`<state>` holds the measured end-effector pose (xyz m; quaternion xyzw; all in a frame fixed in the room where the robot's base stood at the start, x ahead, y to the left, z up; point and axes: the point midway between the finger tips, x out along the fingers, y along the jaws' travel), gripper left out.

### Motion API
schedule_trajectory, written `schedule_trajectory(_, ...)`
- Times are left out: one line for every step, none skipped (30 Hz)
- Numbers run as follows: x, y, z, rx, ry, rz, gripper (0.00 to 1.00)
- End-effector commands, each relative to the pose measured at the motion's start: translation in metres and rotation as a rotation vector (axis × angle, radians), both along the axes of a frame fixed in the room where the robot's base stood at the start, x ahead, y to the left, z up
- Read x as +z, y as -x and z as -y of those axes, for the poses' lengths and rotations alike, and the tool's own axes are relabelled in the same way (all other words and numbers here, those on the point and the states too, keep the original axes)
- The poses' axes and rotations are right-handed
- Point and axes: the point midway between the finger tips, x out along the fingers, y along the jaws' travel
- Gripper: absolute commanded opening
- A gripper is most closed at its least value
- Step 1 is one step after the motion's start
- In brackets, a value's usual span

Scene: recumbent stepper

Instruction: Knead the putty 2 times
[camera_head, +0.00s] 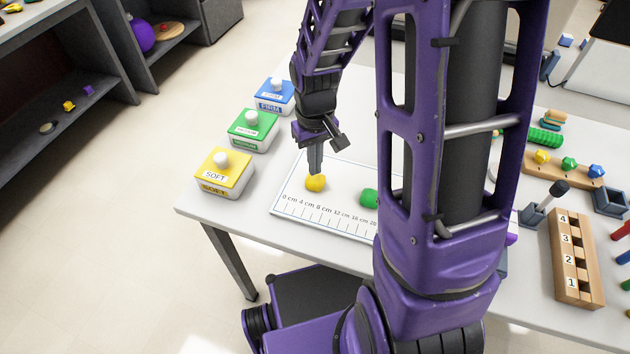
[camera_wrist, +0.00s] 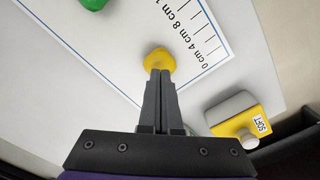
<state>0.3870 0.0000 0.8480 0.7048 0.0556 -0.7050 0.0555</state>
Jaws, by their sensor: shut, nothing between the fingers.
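A lump of yellow putty (camera_head: 315,183) lies on the white measuring mat (camera_head: 290,205), near the low end of its printed centimetre scale. My gripper (camera_head: 315,170) points down at the yellow putty with its fingers shut together. The fingertips meet the putty's edge in both views; whether they press into it I cannot tell. In the wrist view the yellow putty (camera_wrist: 159,61) shows just beyond the fingertips (camera_wrist: 160,72). A green putty lump (camera_head: 369,198) lies farther right on the mat, and its edge also shows in the wrist view (camera_wrist: 93,3).
Yellow SOFT (camera_head: 225,175), green (camera_head: 252,130) and blue FIRM (camera_head: 274,97) boxes with white knobs stand left of the mat. A numbered wooden block (camera_head: 572,260) and a peg board (camera_head: 565,170) stand at the right. My column hides the table's middle.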

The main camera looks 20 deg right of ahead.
Motion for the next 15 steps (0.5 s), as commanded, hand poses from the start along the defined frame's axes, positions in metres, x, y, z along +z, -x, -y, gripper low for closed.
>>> schedule_trajectory(-0.0014,0.0001,0.0000,0.000,0.000,0.000,0.00)
schedule_trajectory(-0.0014,0.0001,0.0000,0.000,0.000,0.000,0.00)
schedule_trajectory(-0.0011,0.0000,0.0000,0.000,0.000,0.000,0.00)
schedule_trajectory(-0.0010,0.0000,0.0000,0.000,0.000,0.000,0.00)
schedule_trajectory(-0.0009,0.0000,0.0000,0.000,0.000,0.000,0.00)
schedule_trajectory(-0.0009,0.0000,0.0000,0.000,0.000,0.000,0.00)
schedule_trajectory(-0.0008,0.0000,0.0000,0.000,0.000,0.000,0.00)
schedule_trajectory(-0.0008,0.0000,0.0000,0.000,0.000,0.000,0.00)
schedule_trajectory(-0.0009,0.0000,0.0000,0.000,0.000,0.000,0.00)
schedule_trajectory(-0.0011,0.0000,0.0001,0.000,0.000,0.000,0.00)
schedule_trajectory(-0.0015,0.0000,0.0000,0.000,0.000,0.000,0.00)
schedule_trajectory(-0.0023,0.0000,0.0001,0.000,0.000,0.000,0.00)
schedule_trajectory(-0.0031,0.0000,0.0001,0.000,0.000,0.000,0.00)
schedule_trajectory(-0.0041,0.0001,0.0000,0.000,0.000,0.000,0.00)
schedule_trajectory(-0.0055,0.0001,0.0000,0.000,0.000,0.000,0.00)
